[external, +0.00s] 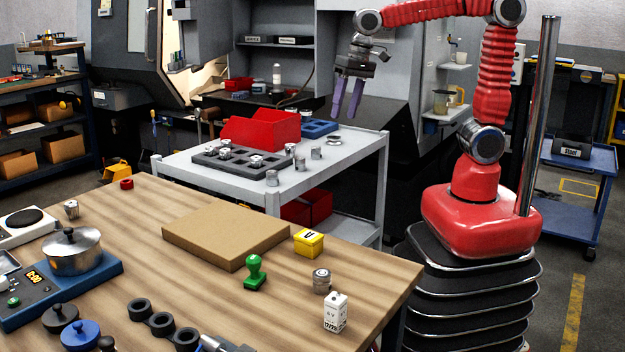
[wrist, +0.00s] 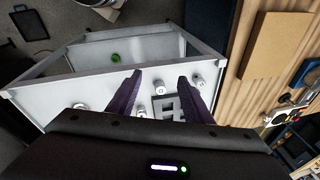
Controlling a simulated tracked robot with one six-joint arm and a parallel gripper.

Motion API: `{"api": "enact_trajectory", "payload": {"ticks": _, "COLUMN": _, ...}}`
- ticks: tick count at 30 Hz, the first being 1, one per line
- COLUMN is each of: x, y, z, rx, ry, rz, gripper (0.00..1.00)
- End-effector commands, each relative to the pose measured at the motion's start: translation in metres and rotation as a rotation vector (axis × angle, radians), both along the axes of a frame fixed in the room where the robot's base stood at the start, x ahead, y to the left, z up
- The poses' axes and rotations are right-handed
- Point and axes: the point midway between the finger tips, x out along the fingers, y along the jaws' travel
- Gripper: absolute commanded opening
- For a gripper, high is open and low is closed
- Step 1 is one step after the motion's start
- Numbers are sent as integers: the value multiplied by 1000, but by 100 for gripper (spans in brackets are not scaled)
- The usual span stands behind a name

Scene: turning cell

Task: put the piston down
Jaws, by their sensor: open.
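My gripper (external: 344,114) hangs above the far right part of the grey cart (external: 330,172), its two purple fingers pointing down. In the wrist view my gripper (wrist: 156,82) has its fingers apart, with nothing held between them. Several small silver pistons stand on the cart: one near the front edge (external: 272,178), one further right (external: 316,153), others in a dark tray (external: 212,160). In the wrist view a piston (wrist: 159,88) shows below, between the fingers, and another (wrist: 198,81) beside the right finger. I cannot tell which piston the task means.
A red bin (external: 262,130) and a blue tray (external: 318,129) stand on the cart's far side. The wooden table (external: 180,290) in front carries a brown board (external: 225,237), a yellow box (external: 308,243), a green stamp (external: 255,272) and a silver piston-like part (external: 321,281).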

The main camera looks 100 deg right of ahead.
Motion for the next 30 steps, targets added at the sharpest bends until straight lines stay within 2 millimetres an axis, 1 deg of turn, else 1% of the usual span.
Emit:
{"api": "enact_trajectory", "payload": {"ticks": 1, "x": -11, "y": 6, "z": 2, "rx": -14, "ry": -16, "rz": 57, "gripper": 46}}
{"api": "enact_trajectory", "payload": {"ticks": 8, "x": -54, "y": 27, "z": 1, "rx": -90, "ry": -82, "rz": 331, "gripper": 46}}
{"api": "enact_trajectory", "payload": {"ticks": 14, "x": -91, "y": 42, "z": -7, "rx": -167, "ry": -139, "rz": 567, "gripper": 46}}
{"api": "enact_trajectory", "payload": {"ticks": 19, "x": -120, "y": 53, "z": -19, "rx": -242, "ry": -184, "rz": 763, "gripper": 46}}
{"api": "enact_trajectory", "payload": {"ticks": 24, "x": -140, "y": 60, "z": -31, "rx": -306, "ry": -218, "rz": 911, "gripper": 46}}
{"api": "enact_trajectory", "payload": {"ticks": 30, "x": -146, "y": 62, "z": -36, "rx": -329, "ry": -228, "rz": 964, "gripper": 46}}
